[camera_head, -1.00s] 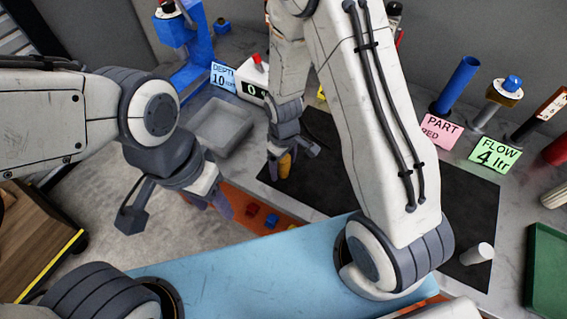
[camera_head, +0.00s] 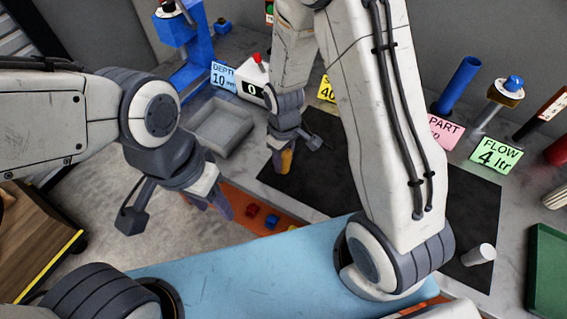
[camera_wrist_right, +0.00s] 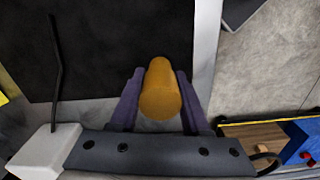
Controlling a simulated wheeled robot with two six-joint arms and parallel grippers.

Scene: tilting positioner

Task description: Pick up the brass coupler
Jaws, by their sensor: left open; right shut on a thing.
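The brass coupler is an orange-gold cylinder (camera_wrist_right: 160,92) between the two purple fingers of my right gripper (camera_wrist_right: 158,98) in the right wrist view. In the head view the coupler (camera_head: 287,160) shows at the tip of my right gripper (camera_head: 282,157), over the left edge of the black mat (camera_head: 330,185). The right gripper is shut on it. I cannot tell whether its lower end touches the mat.
A grey tray (camera_head: 222,148) lies left of the right gripper. A display box (camera_head: 252,88) with a red knob stands behind. A blue cylinder (camera_head: 458,85), note cards and a green tray (camera_head: 543,270) are at the right. A white cylinder (camera_head: 478,254) lies on the mat.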

